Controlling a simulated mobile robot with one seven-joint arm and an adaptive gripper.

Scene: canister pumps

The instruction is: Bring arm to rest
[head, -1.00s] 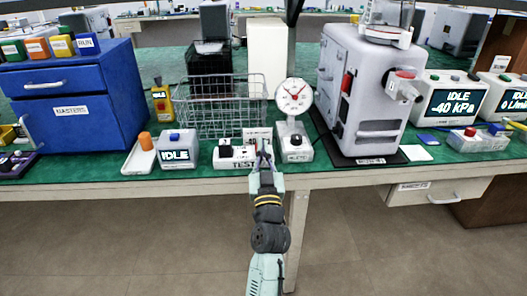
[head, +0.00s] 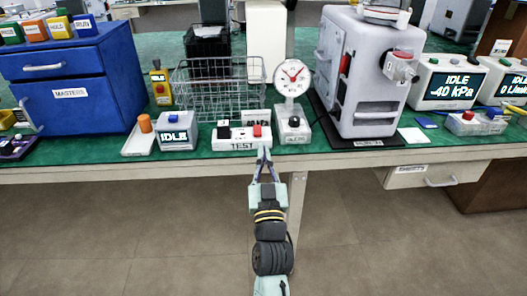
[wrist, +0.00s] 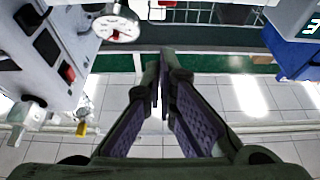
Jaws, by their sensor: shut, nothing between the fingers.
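My gripper (head: 264,152) is shut and empty in the head view. Its fingertips are at the table's front edge, just below the TEST box (head: 233,143), which has a red button and a black knob. My arm reaches up from the bottom of the picture. In the wrist view my gripper (wrist: 160,60) points toward the bench edge, with its fingers together and bare floor showing below the edge.
The green bench (head: 330,150) holds a blue MASTERS cabinet (head: 75,95), a wire basket (head: 215,95), a dial gauge (head: 292,75) and a large grey machine (head: 368,80). A drawer (head: 415,176) hangs under the bench at right. The floor in front is clear.

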